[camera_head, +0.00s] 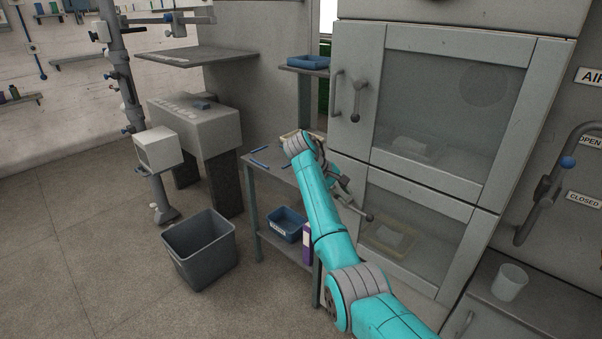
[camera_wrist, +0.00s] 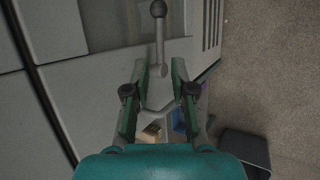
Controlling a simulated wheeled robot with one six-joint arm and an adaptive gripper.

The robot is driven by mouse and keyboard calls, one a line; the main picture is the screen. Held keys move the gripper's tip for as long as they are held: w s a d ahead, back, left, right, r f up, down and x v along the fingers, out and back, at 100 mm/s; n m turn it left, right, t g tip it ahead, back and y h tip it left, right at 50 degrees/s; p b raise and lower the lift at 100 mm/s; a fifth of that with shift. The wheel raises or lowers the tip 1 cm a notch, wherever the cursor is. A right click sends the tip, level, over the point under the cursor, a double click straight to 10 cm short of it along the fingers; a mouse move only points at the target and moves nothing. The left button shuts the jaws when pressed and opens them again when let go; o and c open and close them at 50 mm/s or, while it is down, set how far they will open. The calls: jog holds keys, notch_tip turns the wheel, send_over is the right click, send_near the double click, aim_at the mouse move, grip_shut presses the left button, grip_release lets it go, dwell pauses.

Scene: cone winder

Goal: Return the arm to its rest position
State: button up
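My turquoise arm (camera_head: 330,225) reaches forward over the small side table toward the grey cabinet. My gripper (camera_head: 343,183) is at its end, beside the lower cabinet door. In the wrist view my gripper (camera_wrist: 158,68) is open, with a clear gap between its two fingers. A knob (camera_head: 369,217) on a rod also shows just beyond the gripper in the head view.
The cabinet (camera_head: 350,65) with glass doors stands close on the right. The side table (camera_head: 257,172) has a blue tray (camera_head: 288,222) on its lower shelf. A grey bin (camera_head: 200,250) stands on the floor at left. A cup (camera_head: 510,282) stands at right.

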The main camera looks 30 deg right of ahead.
jog(key=shift+f, duration=0.1)
jog(key=s+a+f+n+t, duration=0.1)
jog(key=s+a+f+t, duration=0.15)
jog(key=f, duration=0.65)
jog(key=s+a+f+t, duration=0.1)
jog(key=s+a+f, duration=0.2)
jog(key=f, duration=0.5)
jog(key=s+a+f+n+t, duration=0.1)
jog(key=s+a+f+t, duration=0.15)
jog(key=f, duration=0.65)
jog(key=s+a+f+t+y, duration=0.2)
jog(key=s+a+f, duration=0.35)
jog(key=s, duration=0.25)
jog(key=s+a+f+t+y, duration=0.1)
jog(key=s+a+f, duration=0.3)
jog(key=s+f, duration=0.3)
jog(key=s+a+r+m+t+y, duration=0.1)
jog(key=s+a+r+t, duration=0.2)
jog(key=s, duration=0.8)
jog(key=s+a+r+t+y, duration=0.15)
jog(key=s+a+r, duration=0.35)
jog(key=s, duration=0.6)
jog(key=s+a+r+m+t+y, duration=0.1)
jog(key=s+a+r, duration=0.1)
jog(key=s+r, duration=0.5)
jog(key=s+a+r+m+t+y, duration=0.1)
jog(key=s+a+r+m+t, duration=0.1)
jog(key=s+r, duration=0.6)
notch_tip(320, 180, up, 6)
jog(key=shift+r, duration=0.15)
